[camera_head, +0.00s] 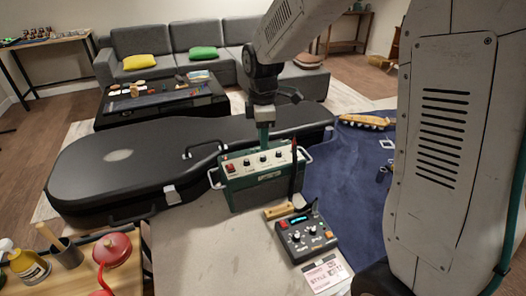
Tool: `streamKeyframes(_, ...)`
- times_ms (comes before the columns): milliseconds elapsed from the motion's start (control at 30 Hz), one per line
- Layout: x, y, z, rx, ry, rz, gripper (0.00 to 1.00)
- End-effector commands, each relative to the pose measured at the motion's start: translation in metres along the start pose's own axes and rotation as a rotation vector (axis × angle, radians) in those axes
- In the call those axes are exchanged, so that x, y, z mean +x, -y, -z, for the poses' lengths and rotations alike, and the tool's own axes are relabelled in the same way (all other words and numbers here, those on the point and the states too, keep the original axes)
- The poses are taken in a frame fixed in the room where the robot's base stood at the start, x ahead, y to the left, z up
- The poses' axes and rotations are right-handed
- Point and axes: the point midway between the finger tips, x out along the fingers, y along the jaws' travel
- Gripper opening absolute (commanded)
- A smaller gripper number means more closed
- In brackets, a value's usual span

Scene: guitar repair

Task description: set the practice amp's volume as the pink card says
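The practice amp (262,190) is a dark green box with a light control panel. It stands upright at the far edge of the pale worktop, with a red switch at the left of its panel and several dark knobs (263,158) in a row. My gripper (264,138) points down just above the middle of the panel. Its fingertips are small, and I cannot tell whether they touch a knob or are open. A pink card (325,276) lies at the worktop's front right, its print too small to read surely.
A black guitar case (130,160) is behind left. A red round tool (113,249) and bottle (28,265) stand front left.

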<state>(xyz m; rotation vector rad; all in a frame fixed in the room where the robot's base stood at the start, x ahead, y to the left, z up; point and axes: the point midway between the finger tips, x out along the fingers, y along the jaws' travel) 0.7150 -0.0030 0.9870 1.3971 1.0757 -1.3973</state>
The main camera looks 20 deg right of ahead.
Motion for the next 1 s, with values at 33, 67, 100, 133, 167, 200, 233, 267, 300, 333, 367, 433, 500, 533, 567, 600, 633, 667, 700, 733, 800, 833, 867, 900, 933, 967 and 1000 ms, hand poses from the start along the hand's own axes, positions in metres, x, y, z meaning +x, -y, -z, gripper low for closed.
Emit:
streamKeyframes(33, 0.009, 0.001, 0.0, 0.001, 0.001, 0.003, 0.39)
streamKeyframes(67, 0.014, 0.001, 0.0, 0.001, 0.001, 0.003, 0.39)
streamKeyframes(100, 0.021, 0.001, 0.0, 0.001, 0.001, 0.003, 0.39)
streamKeyframes(133, 0.026, 0.001, 0.0, 0.002, 0.001, 0.004, 0.39)
streamKeyframes(167, 0.031, 0.001, -0.001, 0.002, 0.001, 0.004, 0.39)
streamKeyframes(200, 0.037, 0.001, -0.001, 0.002, 0.001, 0.003, 0.39)
streamKeyframes(233, 0.041, 0.001, -0.001, 0.002, 0.001, 0.003, 0.39)
streamKeyframes(267, 0.045, 0.001, 0.0, 0.002, 0.001, 0.002, 0.39)
streamKeyframes(300, 0.049, 0.001, 0.0, 0.002, 0.001, 0.002, 0.39)
streamKeyframes(333, 0.051, 0.001, 0.0, 0.002, 0.001, 0.002, 0.39)
streamKeyframes(367, 0.054, 0.001, 0.0, 0.003, 0.0, 0.001, 0.39)
streamKeyframes(433, 0.058, 0.001, 0.0, 0.003, 0.0, 0.0, 0.39)
streamKeyframes(500, 0.06, 0.001, 0.0, 0.003, 0.0, 0.0, 0.39)
streamKeyframes(533, 0.06, 0.001, 0.0, 0.003, 0.0, 0.0, 0.39)
streamKeyframes(567, 0.06, 0.001, 0.0, 0.003, 0.0, 0.0, 0.39)
streamKeyframes(600, 0.06, 0.001, 0.0, 0.003, 0.0, 0.0, 0.39)
streamKeyframes(633, 0.06, 0.001, 0.0, 0.003, 0.0, 0.0, 0.39)
streamKeyframes(667, 0.06, 0.001, 0.0, 0.003, 0.0, 0.0, 0.39)
streamKeyframes(700, 0.06, 0.001, 0.0, 0.003, 0.0, 0.0, 0.39)
streamKeyframes(733, 0.06, 0.001, 0.0, 0.003, 0.0, 0.0, 0.36)
streamKeyframes(800, 0.06, 0.001, 0.0, 0.003, 0.0, 0.0, 0.16)
streamKeyframes(833, 0.06, 0.001, 0.0, 0.003, 0.0, 0.0, 0.08)
streamKeyframes(867, 0.06, 0.001, 0.0, 0.003, 0.0, 0.0, 0.0)
streamKeyframes(900, 0.059, 0.001, 0.0, 0.003, 0.0, 0.0, 0.0)
streamKeyframes(933, 0.059, 0.001, 0.0, 0.003, 0.0, 0.0, 0.0)
streamKeyframes(967, 0.059, 0.001, 0.0, 0.003, 0.0, 0.0, 0.0)
streamKeyframes(1000, 0.059, 0.001, 0.0, 0.004, 0.0, 0.0, 0.0)
